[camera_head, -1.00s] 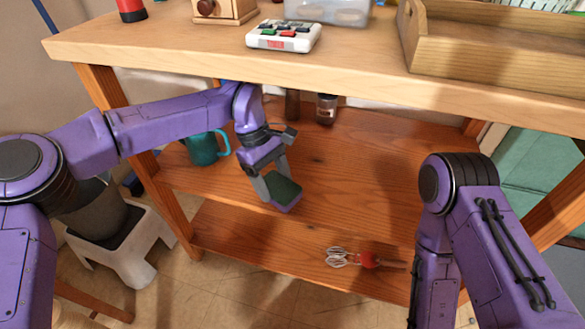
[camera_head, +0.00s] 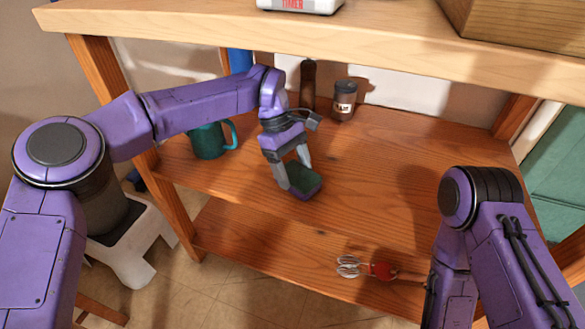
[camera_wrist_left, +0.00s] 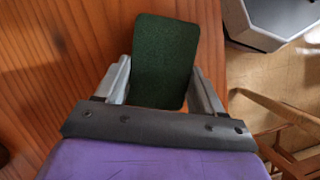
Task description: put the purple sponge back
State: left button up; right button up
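The purple sponge (camera_head: 303,180) has a dark green top face and a purple body. My left gripper (camera_head: 292,170) has its two fingers on opposite sides of it, seemingly touching, over the front part of the middle shelf (camera_head: 380,170). In the left wrist view the sponge's green face (camera_wrist_left: 166,60) fills the space between the fingertips of my left gripper (camera_wrist_left: 163,80) and extends past them. I cannot tell whether the sponge touches the shelf. My right arm comes in at the lower right; its gripper is out of frame.
A teal mug (camera_head: 208,140) stands left on the middle shelf, behind my left arm. A dark jar (camera_head: 344,100) and a brown bottle (camera_head: 308,85) stand at the back. A red-handled whisk (camera_head: 372,268) lies on the lower shelf. The middle shelf's right side is clear.

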pick_arm(q)
jog(key=o, duration=0.3)
jog(key=shift+o, duration=0.2)
jog(key=p+v, duration=0.3)
jog(key=v, duration=0.4)
jog(key=shift+r, duration=0.2)
jog(key=shift+w+a+r, duration=0.1)
jog(key=shift+r, duration=0.1)
